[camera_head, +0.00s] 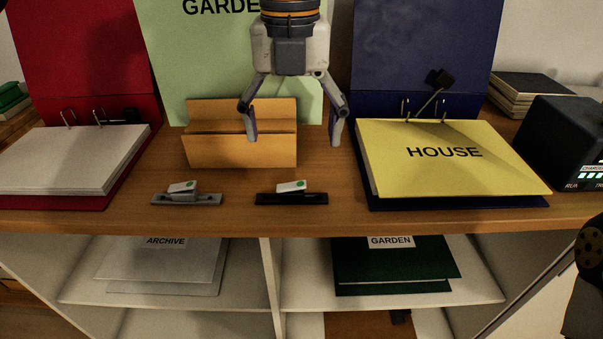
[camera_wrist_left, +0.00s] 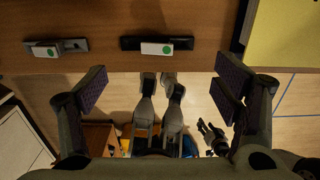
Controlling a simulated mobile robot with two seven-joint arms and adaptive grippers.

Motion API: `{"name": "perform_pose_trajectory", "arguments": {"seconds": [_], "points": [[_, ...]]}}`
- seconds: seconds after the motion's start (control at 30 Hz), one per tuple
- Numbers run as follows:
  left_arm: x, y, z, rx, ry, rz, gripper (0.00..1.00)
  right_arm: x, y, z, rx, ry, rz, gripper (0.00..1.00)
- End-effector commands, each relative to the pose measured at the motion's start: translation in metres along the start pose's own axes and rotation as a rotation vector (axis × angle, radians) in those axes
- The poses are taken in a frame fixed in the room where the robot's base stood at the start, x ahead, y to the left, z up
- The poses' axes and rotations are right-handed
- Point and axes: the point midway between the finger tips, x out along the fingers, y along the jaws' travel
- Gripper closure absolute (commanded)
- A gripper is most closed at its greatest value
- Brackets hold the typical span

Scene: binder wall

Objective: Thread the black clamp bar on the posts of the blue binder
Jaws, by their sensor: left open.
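The black clamp bar (camera_head: 292,199) lies on the wooden shelf top near its front edge, with a white green-dotted tab. It also shows in the left wrist view (camera_wrist_left: 130,43). The blue binder (camera_head: 425,55) lies open at right, its cover upright. Two thin metal posts (camera_head: 405,108) stand at the back edge of its yellow HOUSE stack (camera_head: 450,165). A rod with a black knob (camera_head: 440,78) leans by the posts. My left gripper (camera_head: 294,140) is open and empty, pointing down above the area behind the black bar. My right gripper is not clearly seen.
A grey clamp bar (camera_head: 186,199) lies left of the black one. An orange holder (camera_head: 240,150) stands behind them, before a green GARDEN board (camera_head: 180,60). A red binder (camera_head: 85,50) is at left; a dark box (camera_head: 560,140) is at right. Bare wood lies around the bars.

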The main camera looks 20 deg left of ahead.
Motion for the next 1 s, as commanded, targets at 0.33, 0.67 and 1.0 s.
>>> {"name": "perform_pose_trajectory", "arguments": {"seconds": [0.33, 0.67, 1.0], "points": [[0.060, 0.001, 0.001, 0.001, 0.005, 0.004, 0.18, 0.010, 0.000, 0.006, -0.001, -0.029, 0.002, 0.60], [0.107, 0.002, 0.002, 0.003, 0.003, 0.004, 0.18, 0.018, 0.001, 0.010, -0.001, -0.049, 0.003, 0.60], [0.105, 0.002, 0.002, 0.003, 0.001, 0.004, 0.65, 0.017, 0.001, 0.010, -0.001, -0.047, 0.003, 0.60]]}}
